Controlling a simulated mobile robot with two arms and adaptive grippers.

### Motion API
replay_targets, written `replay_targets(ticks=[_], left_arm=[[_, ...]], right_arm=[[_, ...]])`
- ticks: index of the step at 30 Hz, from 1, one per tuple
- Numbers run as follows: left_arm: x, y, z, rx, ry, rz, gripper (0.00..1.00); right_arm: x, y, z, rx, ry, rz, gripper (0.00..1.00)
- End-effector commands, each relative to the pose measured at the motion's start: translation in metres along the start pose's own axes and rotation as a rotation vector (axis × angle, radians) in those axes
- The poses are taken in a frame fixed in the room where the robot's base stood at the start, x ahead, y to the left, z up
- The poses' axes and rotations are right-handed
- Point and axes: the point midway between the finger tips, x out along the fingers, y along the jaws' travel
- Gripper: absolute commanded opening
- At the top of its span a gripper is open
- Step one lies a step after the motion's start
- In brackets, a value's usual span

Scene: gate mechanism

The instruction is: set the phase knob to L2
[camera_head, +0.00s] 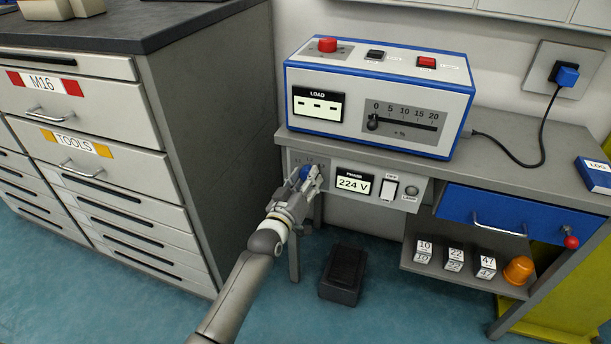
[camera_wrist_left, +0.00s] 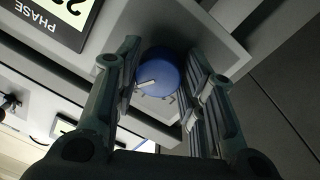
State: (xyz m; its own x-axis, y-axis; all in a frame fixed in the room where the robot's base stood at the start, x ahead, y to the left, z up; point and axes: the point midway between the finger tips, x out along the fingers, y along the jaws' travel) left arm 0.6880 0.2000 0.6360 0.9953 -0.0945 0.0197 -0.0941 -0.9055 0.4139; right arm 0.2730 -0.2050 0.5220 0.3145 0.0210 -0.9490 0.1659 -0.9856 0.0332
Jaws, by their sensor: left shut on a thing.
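The phase knob (camera_head: 305,172) is a blue round knob on the grey panel under the bench top, left of the phase display (camera_head: 354,183), which reads 224 V. Small labels, apparently including L2, sit just above it. In the left wrist view the knob (camera_wrist_left: 162,72) lies between the fingers, with a white pointer line aimed toward the left of that upside-down picture. My left gripper (camera_head: 308,180) is shut on the knob and partly hides it in the head view; its fingers (camera_wrist_left: 158,95) flank it in the wrist view. My right gripper is not in view.
A white switch (camera_head: 388,188) and a lamp (camera_head: 412,191) sit right of the display. The blue-edged load box (camera_head: 375,97) stands on the bench top above. A drawer cabinet (camera_head: 165,170) stands close on the left. A dark pedal-like box (camera_head: 343,274) lies on the floor.

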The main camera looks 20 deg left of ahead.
Motion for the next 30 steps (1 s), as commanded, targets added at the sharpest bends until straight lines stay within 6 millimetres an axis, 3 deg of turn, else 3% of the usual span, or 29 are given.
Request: replay_targets(ticks=[15, 30], left_arm=[[0.000, 0.001, 0.000, -0.410, 0.027, 0.002, 0.14], [0.000, 0.001, 0.001, -0.552, 0.035, 0.003, 0.14]], right_arm=[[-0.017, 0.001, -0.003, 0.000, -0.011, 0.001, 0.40], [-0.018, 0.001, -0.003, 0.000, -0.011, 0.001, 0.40]])
